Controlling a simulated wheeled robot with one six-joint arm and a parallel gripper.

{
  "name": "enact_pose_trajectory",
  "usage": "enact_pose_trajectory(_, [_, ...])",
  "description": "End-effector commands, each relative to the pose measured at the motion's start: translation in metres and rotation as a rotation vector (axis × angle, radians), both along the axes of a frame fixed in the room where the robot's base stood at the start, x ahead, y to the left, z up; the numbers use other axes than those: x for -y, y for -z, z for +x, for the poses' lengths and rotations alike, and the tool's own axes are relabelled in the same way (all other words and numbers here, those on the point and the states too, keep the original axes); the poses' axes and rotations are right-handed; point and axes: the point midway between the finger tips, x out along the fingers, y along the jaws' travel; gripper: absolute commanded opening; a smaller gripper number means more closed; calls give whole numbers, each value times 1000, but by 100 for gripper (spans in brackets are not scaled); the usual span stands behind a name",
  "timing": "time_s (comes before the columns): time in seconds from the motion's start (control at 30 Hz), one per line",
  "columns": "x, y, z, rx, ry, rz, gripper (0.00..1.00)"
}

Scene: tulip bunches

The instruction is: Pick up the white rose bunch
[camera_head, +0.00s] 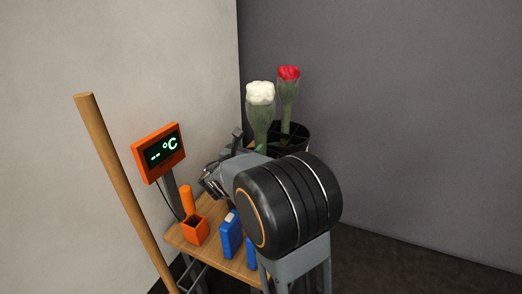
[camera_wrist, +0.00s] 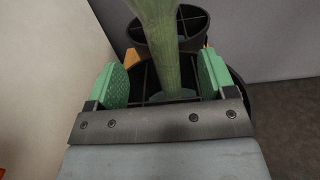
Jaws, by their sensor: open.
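The white rose bunch (camera_head: 260,112) stands upright, with a white head above a green wrapped stem. Its lower end is hidden by my arm in the head view. In the wrist view a green stem (camera_wrist: 172,58), which seems to be this bunch, rises from a black divided bucket (camera_wrist: 240,92). My gripper (camera_wrist: 163,78) is open, with one green pad on each side of the stem and a gap at both sides. The flower head is outside the wrist view. My fingertips are hidden in the head view.
A red bunch (camera_head: 288,92) stands behind and right, in a black bucket (camera_head: 303,133). The wrist view shows another bucket (camera_wrist: 196,22) behind the stem. A wooden bench (camera_head: 212,243) holds an orange box (camera_head: 195,230) and a blue container (camera_head: 231,236). An orange display (camera_head: 159,152) and walls stand close.

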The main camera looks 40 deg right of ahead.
Motion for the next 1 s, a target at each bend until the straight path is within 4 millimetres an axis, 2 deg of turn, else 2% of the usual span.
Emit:
enact_pose_trajectory(0.1, [20, 1, 10, 0, 4, 1, 77])
enact_pose_trajectory(0.2, [31, 1, 17, 1, 3, 2, 77])
enact_pose_trajectory(0.53, [49, 2, 29, 1, 1, 3, 77])
enact_pose_trajectory(0.8, [79, 4, 47, 2, 2, 5, 77])
enact_pose_trajectory(1.0, [87, 2, 52, 2, 1, 3, 77])
